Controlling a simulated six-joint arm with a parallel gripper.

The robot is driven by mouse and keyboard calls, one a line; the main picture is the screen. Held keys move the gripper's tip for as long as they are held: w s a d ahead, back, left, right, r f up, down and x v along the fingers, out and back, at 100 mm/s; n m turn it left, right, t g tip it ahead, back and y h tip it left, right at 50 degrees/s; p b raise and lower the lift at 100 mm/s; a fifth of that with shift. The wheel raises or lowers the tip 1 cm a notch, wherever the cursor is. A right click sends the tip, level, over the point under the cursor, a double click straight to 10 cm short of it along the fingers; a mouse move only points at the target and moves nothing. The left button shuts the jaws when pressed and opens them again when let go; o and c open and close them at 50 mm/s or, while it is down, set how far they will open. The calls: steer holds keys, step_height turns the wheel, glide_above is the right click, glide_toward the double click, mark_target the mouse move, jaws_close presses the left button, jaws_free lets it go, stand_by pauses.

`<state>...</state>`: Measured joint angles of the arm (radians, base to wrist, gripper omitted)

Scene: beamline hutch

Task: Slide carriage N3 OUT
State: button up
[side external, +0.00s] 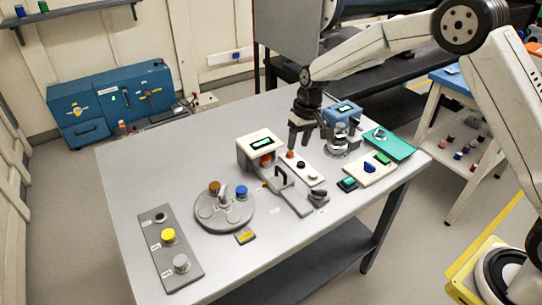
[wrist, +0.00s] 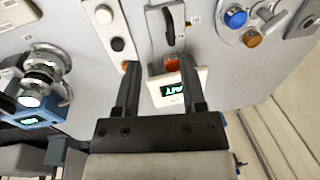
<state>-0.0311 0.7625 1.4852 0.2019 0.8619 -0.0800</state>
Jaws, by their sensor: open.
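A white-and-grey unit with a green-lit display (side external: 262,143) stands mid-table. A grey slide track with a black handle (side external: 281,177) runs forward from it. I cannot read an N3 label, so which part is carriage N3 is unclear. In the wrist view the display unit (wrist: 178,88), its orange-red part (wrist: 171,63) and the black handle (wrist: 169,30) show beyond and between my fingers. My gripper (side external: 301,143) points down above the table, right of the display unit. Its fingers are apart, with nothing held, and they also show in the wrist view (wrist: 160,64).
A strip with several round knobs (side external: 310,179) lies right of the track. A round plate (side external: 225,213) with orange and blue caps is left. A blue device with a metal fitting (side external: 341,141), a teal tray (side external: 395,148) and a three-sample strip (side external: 170,275) share the table. Back-left table is clear.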

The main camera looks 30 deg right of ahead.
mark_target(281, 169)
steer(key=shift+w+a+f, duration=0.2)
steer(key=shift+w+f, duration=0.1)
steer(key=shift+w, duration=0.25)
steer(key=shift+w+a+f, duration=0.25)
steer(key=shift+w+f, duration=0.1)
steer(key=shift+w, duration=0.2)
steer(key=shift+w+a+f, duration=0.2)
steer(key=shift+w+f, duration=0.1)
steer(key=shift+w, duration=0.25)
steer(key=shift+f, duration=0.1)
steer(key=shift+a+f, duration=0.25)
steer(key=shift+f, duration=1)
steer(key=shift+a+f, duration=0.25)
steer(key=shift+f, duration=0.95)
steer(key=shift+a+f, duration=0.25)
steer(key=shift+f, duration=1)
jaws_close()
